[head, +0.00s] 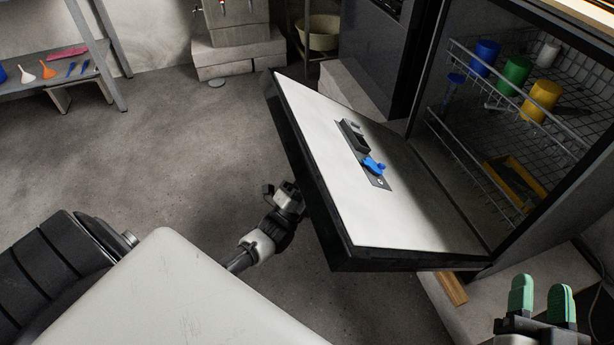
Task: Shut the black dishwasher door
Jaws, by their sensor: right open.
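The black dishwasher door (345,258) stands partway open and tilted, its pale inner panel facing up and toward the open cavity. A dark dispenser with a blue cap (373,167) sits on that panel. My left gripper (285,192) is low beside the door's outer left edge. Its fingers are small and partly hidden, and I cannot tell whether they touch the door. My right gripper (541,297) is at the bottom right, with green fingertips apart and nothing between them. It is in front of the dishwasher, apart from the door.
Inside the dishwasher, wire racks (470,62) hold a blue cup (484,56), a green cup (515,75) and a yellow cup (541,100). A grey shelf (62,82) stands at the upper left. The concrete floor (165,150) left of the door is clear.

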